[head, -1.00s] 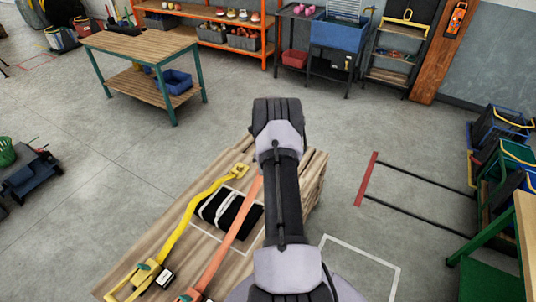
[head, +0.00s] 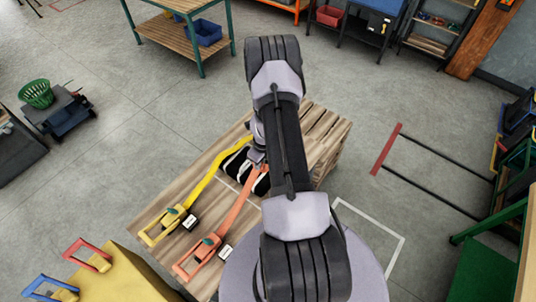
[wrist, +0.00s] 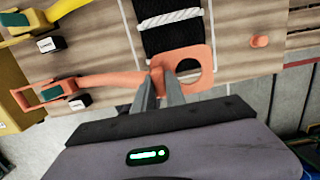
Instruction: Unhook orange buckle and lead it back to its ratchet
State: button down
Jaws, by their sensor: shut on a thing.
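The orange buckle (wrist: 199,61), a flat plate with a round hole, shows in the wrist view in front of the black bundle. My gripper (wrist: 158,78) is shut on its left end, where the orange strap (wrist: 115,81) begins. An orange peg (wrist: 260,41) stands on the wood to the right, apart from the buckle. The strap runs left to the orange ratchet (wrist: 48,93). In the head view, the orange ratchet (head: 204,250) is at the table's near end and the strap (head: 238,205) leads up toward my gripper (head: 259,160). My arm hides part of the table there.
The black bundle with white rope (wrist: 168,20) lies on the wooden table (head: 150,217). A yellow strap (head: 210,175) and yellow ratchet (head: 168,225) lie left of the orange one. A yellow box (head: 115,278) with red and blue handles is at lower left.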

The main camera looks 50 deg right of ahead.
jog(key=a+b, duration=1.2)
jog(key=a, duration=0.8)
jog(key=f+b, duration=1.8)
jog(key=shift+s+d+f+b, duration=0.1)
jog(key=shift+s+f+b, duration=0.2)
jog(key=shift+s+b, duration=0.1)
jog(key=c, duration=1.3)
grip_release()
jog(key=shift+r, duration=0.1)
notch_tip(320, 180, up, 17)
jog(key=s+p, duration=0.2)
jog(key=p, duration=1.3)
jog(key=shift+r, duration=0.15)
